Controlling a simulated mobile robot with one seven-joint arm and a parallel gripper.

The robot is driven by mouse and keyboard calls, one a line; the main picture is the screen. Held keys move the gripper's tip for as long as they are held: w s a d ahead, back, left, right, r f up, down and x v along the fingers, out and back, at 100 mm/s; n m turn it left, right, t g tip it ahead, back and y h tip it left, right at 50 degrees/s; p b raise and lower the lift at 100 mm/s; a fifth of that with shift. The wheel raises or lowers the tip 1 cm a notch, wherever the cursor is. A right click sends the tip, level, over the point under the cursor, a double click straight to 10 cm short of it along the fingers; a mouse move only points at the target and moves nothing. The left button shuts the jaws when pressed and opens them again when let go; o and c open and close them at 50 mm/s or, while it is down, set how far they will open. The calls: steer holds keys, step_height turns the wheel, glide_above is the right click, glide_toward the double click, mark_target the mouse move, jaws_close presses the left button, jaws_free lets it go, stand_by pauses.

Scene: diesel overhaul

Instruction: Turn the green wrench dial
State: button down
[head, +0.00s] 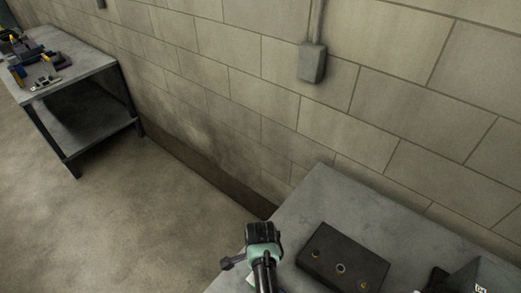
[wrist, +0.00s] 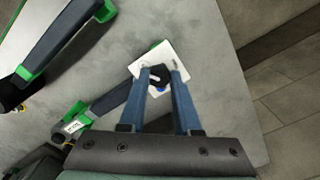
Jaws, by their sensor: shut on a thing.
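In the wrist view, my gripper (wrist: 160,74) has its two blue fingers closed around a small black knob, the dial (wrist: 158,77). The dial sits over a white plate (wrist: 175,57), with bits of green and blue at its edges. A green and black wrench (wrist: 75,125) runs from the lower left toward the plate, partly hidden behind the left finger and the gripper body. In the head view, my gripper (head: 262,250) is over the near left part of the bench, and its fingertips and the dial are hidden.
A second black and green tool (wrist: 60,45) lies at the upper left in the wrist view. On the grey bench (head: 330,190) a dark block (head: 343,258) with round holes stands right of my gripper. Another table (head: 70,80) with tools stands far left. A block wall is behind.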

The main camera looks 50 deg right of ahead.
steer(key=shift+m, duration=0.3)
steer(key=c, duration=0.6)
jaws_free()
step_height(320, 180, up, 13)
steer(key=b, duration=0.2)
stand_by(0.6)
